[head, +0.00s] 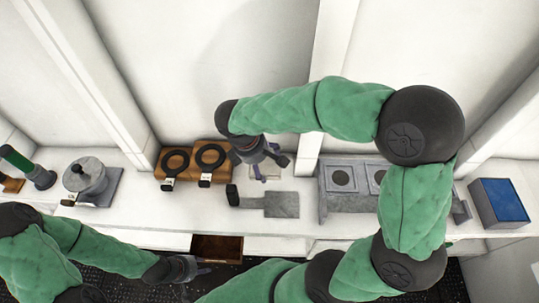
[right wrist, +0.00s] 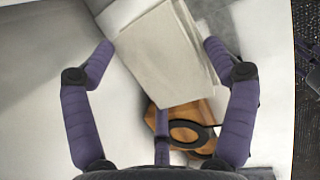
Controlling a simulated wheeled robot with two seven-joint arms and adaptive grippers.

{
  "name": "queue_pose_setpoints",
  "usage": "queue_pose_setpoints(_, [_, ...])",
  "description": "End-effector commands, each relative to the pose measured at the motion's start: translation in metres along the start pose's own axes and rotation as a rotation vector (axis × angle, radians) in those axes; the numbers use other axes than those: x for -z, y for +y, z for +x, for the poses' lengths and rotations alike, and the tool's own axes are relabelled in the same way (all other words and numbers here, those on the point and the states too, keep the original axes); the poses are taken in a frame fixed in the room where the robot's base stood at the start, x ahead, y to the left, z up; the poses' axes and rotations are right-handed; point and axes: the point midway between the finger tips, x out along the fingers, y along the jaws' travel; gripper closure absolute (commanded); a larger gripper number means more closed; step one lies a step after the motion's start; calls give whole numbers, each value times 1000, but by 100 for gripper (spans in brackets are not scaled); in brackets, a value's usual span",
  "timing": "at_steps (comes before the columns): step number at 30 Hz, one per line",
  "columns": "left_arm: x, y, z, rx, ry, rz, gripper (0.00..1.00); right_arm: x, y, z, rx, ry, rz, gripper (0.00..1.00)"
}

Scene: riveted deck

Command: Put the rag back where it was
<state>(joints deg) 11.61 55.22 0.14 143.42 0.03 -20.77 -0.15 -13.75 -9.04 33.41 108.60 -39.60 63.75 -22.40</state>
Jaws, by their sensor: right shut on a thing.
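The rag (right wrist: 165,55) is a cream, folded, roughly rectangular cloth in the right wrist view. It lies between the purple fingers of my right gripper (right wrist: 160,50), which is shut on it. In the head view, my right gripper (head: 268,158) is over the white counter, just right of the wooden boards. A pale patch of the rag (head: 266,173) shows below its fingers, and the rest is hidden. I cannot tell whether the rag touches the counter. My left gripper (head: 190,269) is low, by an open wooden drawer (head: 217,248), and its fingers are unclear.
Two wooden blocks with black rings (head: 190,163) stand left of the right gripper. A grey flat plate with a dark handle (head: 280,204) lies in front. A grey unit with round openings (head: 342,182) and a blue-topped box (head: 500,199) stand right. A grey lidded pot (head: 90,176) stands left.

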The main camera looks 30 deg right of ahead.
Motion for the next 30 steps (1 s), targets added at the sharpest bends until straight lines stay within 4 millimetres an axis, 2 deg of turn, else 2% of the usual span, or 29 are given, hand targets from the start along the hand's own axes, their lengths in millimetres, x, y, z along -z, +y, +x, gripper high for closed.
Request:
queue_pose_setpoints(6, [0, 0, 2, 0, 0, 0, 60, -4, 43, 30, 4, -2, 5, 45])
queue_pose_setpoints(12, [0, -2, 4, 0, 0, 0, 60, -2, 68, 66, 4, -2, 3, 45])
queue_pose_setpoints(16, [0, -2, 6, 0, 0, 0, 60, -1, 78, 82, 2, -1, 3, 45])
queue_pose_setpoints(26, [0, -2, 7, 0, 0, 0, 60, 1, 90, 104, 3, -2, 1, 45])
queue_pose_setpoints(30, [0, -3, 9, 0, 0, 0, 60, 7, 86, 124, 3, -1, 0, 45])
